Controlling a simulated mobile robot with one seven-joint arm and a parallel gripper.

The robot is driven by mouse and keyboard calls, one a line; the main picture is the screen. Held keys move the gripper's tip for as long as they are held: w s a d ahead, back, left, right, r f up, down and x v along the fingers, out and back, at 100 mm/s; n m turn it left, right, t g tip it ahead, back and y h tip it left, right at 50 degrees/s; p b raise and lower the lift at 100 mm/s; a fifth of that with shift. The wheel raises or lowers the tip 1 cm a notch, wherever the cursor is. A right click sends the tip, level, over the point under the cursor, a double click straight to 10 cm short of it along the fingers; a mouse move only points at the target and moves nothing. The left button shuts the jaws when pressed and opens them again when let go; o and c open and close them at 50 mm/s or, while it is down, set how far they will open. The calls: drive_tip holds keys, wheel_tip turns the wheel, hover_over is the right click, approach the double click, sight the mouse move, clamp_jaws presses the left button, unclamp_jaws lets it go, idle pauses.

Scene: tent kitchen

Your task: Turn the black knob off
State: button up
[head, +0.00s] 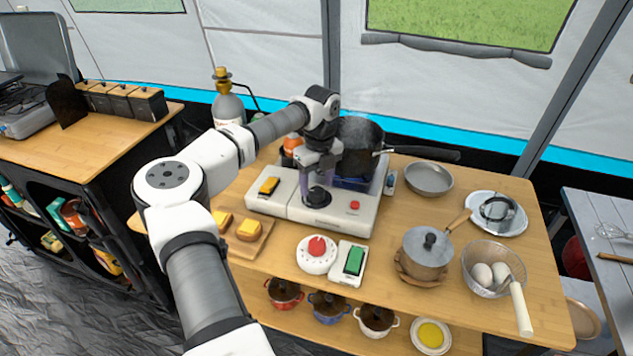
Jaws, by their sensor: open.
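A dark pot (361,135) with steam rising stands on the stove, partly hidden by my arm.
A red-knobbed white timer (317,254) and a green switch box (349,264) stand in front of the stove. A gas cylinder (227,106) stands behind left.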

drive_tip(key=shift+f, duration=0.85)
drive_tip(key=shift+c, duration=0.2)
drive_tip(key=c, duration=0.9)
drive_tip(key=shift+c, duration=0.2)
